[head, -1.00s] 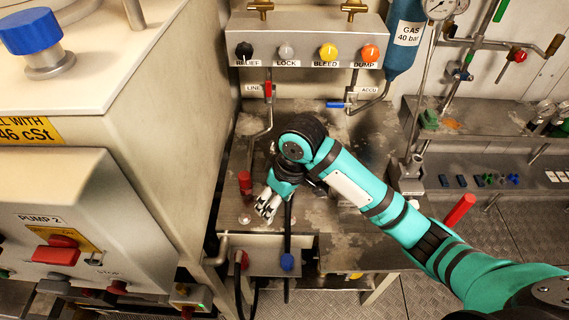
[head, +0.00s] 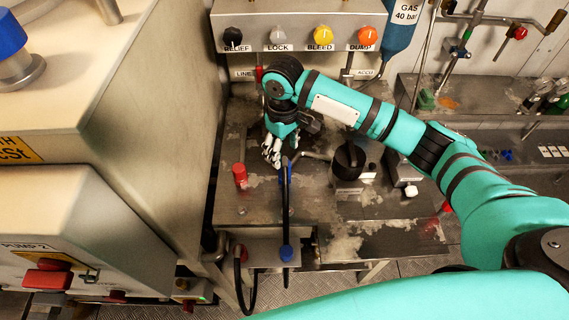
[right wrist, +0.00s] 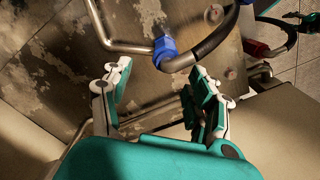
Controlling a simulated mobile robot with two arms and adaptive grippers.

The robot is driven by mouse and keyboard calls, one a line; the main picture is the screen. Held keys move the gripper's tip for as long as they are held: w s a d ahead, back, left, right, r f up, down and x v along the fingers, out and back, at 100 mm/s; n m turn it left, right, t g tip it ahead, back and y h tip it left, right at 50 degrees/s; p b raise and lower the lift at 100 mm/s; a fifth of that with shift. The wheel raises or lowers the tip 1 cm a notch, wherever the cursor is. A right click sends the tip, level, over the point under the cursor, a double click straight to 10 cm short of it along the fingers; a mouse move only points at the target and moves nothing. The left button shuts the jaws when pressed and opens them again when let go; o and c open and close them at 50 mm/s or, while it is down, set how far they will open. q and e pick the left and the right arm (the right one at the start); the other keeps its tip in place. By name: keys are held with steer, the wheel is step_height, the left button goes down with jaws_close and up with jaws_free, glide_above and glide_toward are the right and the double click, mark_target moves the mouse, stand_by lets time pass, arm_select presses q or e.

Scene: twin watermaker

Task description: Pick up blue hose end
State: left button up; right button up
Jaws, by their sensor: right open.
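A black hose (head: 285,200) rises from a blue hose end (head: 286,252) at the bench's front panel. In the right wrist view, a blue hose fitting (right wrist: 165,50) joins the black hose (right wrist: 213,42) to a bent metal pipe. It lies just beyond and between my fingertips, apart from them. My right gripper (head: 271,153) is above the bench, beside the hose's upper part. Its fingers are spread and empty in the right wrist view (right wrist: 160,78). My left gripper is out of view.
A red cap (head: 240,175) stands on the bench left of the hose. A black knob on a block (head: 349,160) stands to the right. A valve panel (head: 300,22) with several knobs is behind. A large cabinet (head: 150,120) bounds the left. The bench's front right (head: 390,235) is clear.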

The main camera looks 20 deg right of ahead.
steer(key=shift+s+a+f+p, duration=0.1)
steer(key=shift+f+p, duration=0.25)
steer(key=shift+f, duration=1.45)
steer(key=shift+s+a+f+p, duration=0.1)
steer(key=shift+f+p, duration=0.2)
steer(key=shift+f, duration=1.45)
steer(key=shift+c, duration=0.4)
jaws_close()
